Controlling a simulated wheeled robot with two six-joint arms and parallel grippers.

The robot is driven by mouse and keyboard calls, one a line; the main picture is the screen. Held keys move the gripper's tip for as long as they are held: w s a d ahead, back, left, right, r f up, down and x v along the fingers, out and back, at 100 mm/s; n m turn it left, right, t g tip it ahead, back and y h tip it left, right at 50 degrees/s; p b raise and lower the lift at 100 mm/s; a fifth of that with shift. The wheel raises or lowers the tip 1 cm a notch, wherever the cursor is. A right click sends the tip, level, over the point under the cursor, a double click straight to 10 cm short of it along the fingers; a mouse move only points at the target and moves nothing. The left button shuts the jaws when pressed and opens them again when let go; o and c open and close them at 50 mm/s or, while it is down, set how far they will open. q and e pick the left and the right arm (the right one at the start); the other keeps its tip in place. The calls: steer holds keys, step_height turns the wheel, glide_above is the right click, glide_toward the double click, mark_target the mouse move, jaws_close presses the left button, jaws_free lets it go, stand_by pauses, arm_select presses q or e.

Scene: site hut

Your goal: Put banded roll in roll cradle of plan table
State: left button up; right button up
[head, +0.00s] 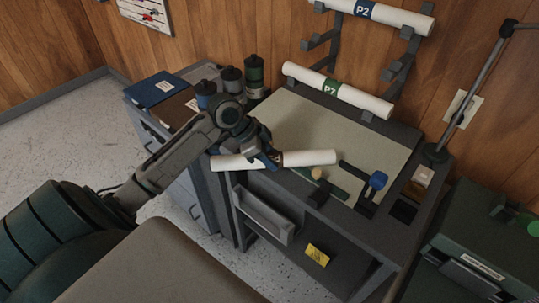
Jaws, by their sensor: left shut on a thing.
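My left gripper (271,160) is shut on the banded roll (312,158), a white paper tube held roughly level. The fingers hide most of its middle, so the band's colour and label are hard to read. The roll is over the front left edge of the plan table (335,128); whether it touches the table I cannot tell. A pale grey open trough (264,216), which looks like the roll cradle, is on the table's front side, below the roll. It looks empty. My right gripper is not in view.
White rolls marked P2 (395,15) and P7 (355,97) lie on grey wall brackets behind the table. Dark canisters (254,75) stand at the left. A blue-knobbed tool (376,181) lies on the table's right front. A lamp (475,90) rises at the right.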

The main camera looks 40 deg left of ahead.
arm_select(q)
steer(key=shift+f, duration=0.15)
steer(key=o, duration=1.1)
